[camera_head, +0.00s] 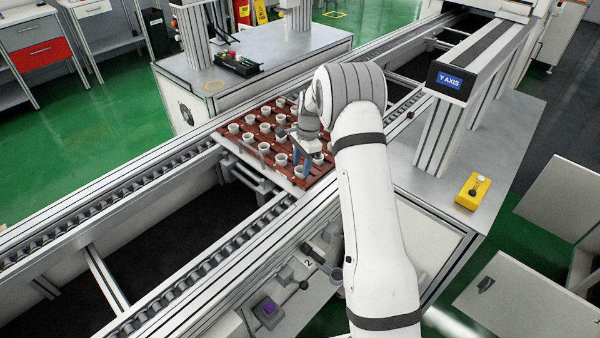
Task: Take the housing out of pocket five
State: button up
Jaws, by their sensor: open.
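The housings are small light-grey cups; one of them (282,159) sits just left of my gripper. They stand in rows in a red-brown tray (228,142) on the conveyor, left of my arm. My gripper (303,170) is open above the tray's near right part, close over a housing. Whether the jaws are around that housing or only above it I cannot tell at this size. My arm hides the tray's right side. No pocket number is readable, so I cannot tell which one is pocket five.
Conveyor rails (120,192) run from lower left to upper right, with open gaps between them. A Y AXIS gantry (449,80) stands right of my arm. A yellow control box (473,191) sits on the grey table at right. A metal workbench (290,50) stands behind the tray.

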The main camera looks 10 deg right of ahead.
jog(key=shift+a+f, duration=0.1)
jog(key=shift+f, duration=0.75)
jog(key=c, duration=0.7)
